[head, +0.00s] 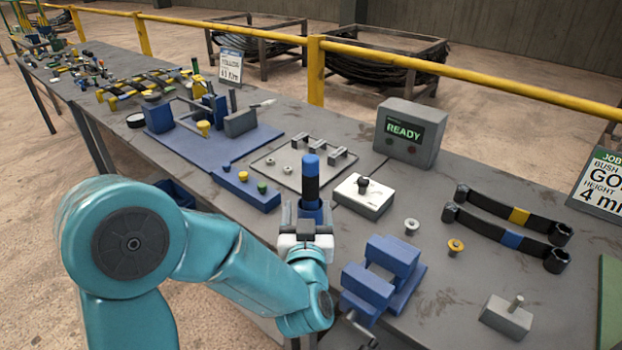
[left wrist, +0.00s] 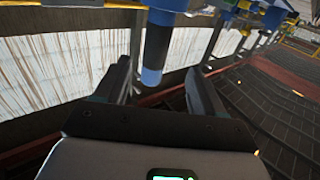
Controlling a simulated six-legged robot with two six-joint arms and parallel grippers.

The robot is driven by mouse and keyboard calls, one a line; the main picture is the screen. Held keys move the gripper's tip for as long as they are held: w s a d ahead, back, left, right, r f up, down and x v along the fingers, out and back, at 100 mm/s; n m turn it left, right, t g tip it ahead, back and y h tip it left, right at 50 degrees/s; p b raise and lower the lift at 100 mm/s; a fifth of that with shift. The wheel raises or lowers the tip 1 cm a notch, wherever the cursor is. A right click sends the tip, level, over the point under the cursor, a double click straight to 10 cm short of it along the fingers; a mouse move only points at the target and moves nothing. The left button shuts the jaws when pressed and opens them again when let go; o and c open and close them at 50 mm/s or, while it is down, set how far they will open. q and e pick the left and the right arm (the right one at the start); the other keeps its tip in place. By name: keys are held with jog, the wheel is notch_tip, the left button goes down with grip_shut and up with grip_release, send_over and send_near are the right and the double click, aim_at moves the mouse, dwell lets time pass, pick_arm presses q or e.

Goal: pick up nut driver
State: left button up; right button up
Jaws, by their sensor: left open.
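The nut driver (head: 311,178) has a blue and black handle and stands upright near the front edge of the workbench. In the left wrist view its handle (left wrist: 157,45) hangs down from the top of the picture, between the lines of the two fingers. My left gripper (head: 308,212) is open, with its fingers on either side of the handle's lower part as seen from the head. I cannot tell whether either finger touches it. In the left wrist view the open fingers (left wrist: 158,78) show a gap around the blue end. My right gripper is not in view.
A blue vise (head: 385,270) stands close to the right of my left gripper. A blue block with buttons (head: 245,190) is to the left. A white box with a black knob (head: 363,195) and a READY display box (head: 408,133) stand behind.

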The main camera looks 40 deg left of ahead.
aim_at(308, 190)
pick_arm(q)
jog(key=x, duration=0.5)
jog(key=shift+w+f, duration=0.25)
jog(key=shift+w+a+r+p, duration=0.15)
jog(key=shift+w+a+p, duration=0.1)
jog(key=shift+a+p, duration=0.15)
jog(key=x, duration=0.2)
jog(key=p+x, duration=0.1)
jog(key=x, duration=0.2)
jog(key=shift+w+d+f, duration=0.15)
jog(key=shift+d+f, duration=0.05)
jog(key=shift+c, duration=0.3)
jog(key=c, duration=1)
jog(key=shift+r, duration=0.15)
jog(key=shift+c, duration=1.1)
